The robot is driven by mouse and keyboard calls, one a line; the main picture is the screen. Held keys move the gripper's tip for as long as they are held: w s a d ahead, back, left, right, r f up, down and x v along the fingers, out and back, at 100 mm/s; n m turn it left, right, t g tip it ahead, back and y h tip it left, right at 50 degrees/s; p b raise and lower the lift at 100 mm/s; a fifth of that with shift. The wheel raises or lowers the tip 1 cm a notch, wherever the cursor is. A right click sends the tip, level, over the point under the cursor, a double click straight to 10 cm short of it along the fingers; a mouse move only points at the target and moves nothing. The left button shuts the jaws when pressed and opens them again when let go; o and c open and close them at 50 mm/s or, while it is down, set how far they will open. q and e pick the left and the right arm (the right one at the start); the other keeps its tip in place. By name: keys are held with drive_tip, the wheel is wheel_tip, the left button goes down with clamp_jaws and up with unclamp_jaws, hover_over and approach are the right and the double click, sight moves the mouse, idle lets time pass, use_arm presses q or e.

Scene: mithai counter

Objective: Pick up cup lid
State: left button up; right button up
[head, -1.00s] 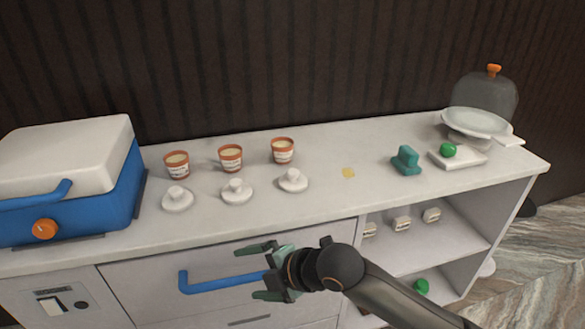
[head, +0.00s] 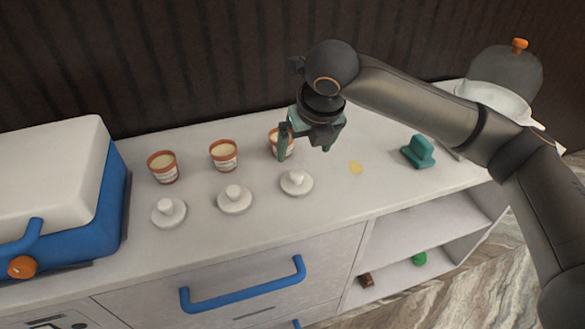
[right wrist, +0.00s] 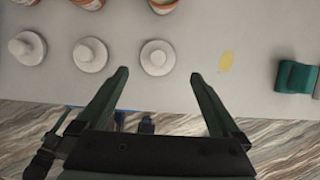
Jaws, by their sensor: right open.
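Three white cup lids with round knobs lie in a row on the counter: a left lid (head: 169,212), a middle lid (head: 235,199) and a right lid (head: 296,182). Behind them stand three open orange-rimmed cups: a left cup (head: 163,167), a middle cup (head: 224,155) and a right cup (head: 289,147), partly hidden by my gripper. My right gripper (head: 308,152) is open and empty, pointing down above the counter near the right cup and right lid. In the right wrist view the right lid (right wrist: 157,57) shows between and beyond the fingertips (right wrist: 158,72). My left gripper is not in view.
A blue cooler with a white lid (head: 50,170) fills the counter's left end. A yellow patch (head: 355,167) and a teal object (head: 418,151) lie right of the lids. A glass dome (head: 506,78) stands at the far right, behind my arm. The drawer handle (head: 243,288) is blue.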

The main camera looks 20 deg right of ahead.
sight(298, 175)
drive_tip(key=x, duration=0.3)
drive_tip(key=b+x, duration=0.1)
drive_tip(key=x, duration=0.3)
drive_tip(key=s+x, duration=0.1)
drive_tip(key=x, duration=0.3)
drive_tip(key=shift+w+a+f, duration=0.1)
drive_tip(key=shift+f, duration=0.3)
drive_tip(key=c, duration=1)
